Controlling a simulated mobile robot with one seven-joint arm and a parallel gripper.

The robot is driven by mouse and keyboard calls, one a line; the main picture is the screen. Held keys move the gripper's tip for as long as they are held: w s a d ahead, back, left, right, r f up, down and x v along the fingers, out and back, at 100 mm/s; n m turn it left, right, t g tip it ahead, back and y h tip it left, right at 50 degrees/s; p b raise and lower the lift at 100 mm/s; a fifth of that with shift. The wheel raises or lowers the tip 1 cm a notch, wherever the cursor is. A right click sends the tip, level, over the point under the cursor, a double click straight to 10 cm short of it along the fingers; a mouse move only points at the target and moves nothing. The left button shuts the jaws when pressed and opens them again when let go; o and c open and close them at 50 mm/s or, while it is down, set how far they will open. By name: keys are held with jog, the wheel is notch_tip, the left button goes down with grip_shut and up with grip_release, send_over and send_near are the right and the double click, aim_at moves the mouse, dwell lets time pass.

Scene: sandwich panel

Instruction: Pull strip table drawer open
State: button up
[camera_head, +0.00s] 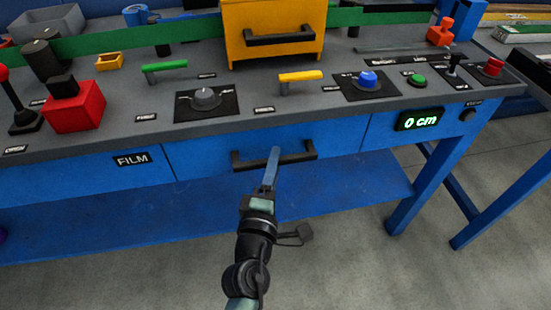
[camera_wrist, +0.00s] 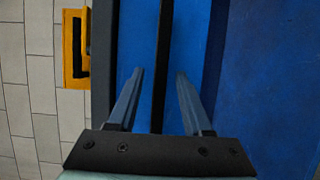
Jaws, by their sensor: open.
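A blue drawer front (camera_head: 210,152) sits under the front edge of the grey panel, with a black bar handle (camera_head: 298,154) across it. It appears closed, its face in line with the blue front around it. My gripper (camera_head: 274,152) reaches up to the handle's middle and covers part of it. In the wrist view my gripper (camera_wrist: 160,73) is open, and the black handle bar (camera_wrist: 162,40) runs between its two fingers with a gap on each side. I cannot tell whether a finger touches the bar.
A blue front marked FILM (camera_head: 132,159) lies to the left. A green display (camera_head: 420,119) reads "0 cm". Knobs, levers and a yellow box (camera_head: 280,25) stand on the panel (camera_head: 225,115) above. A blue lower shelf (camera_head: 130,215) runs below. The floor (camera_head: 360,260) in front is clear.

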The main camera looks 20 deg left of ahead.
jog(key=shift+x, duration=0.75)
grip_shut()
dwell(1.0)
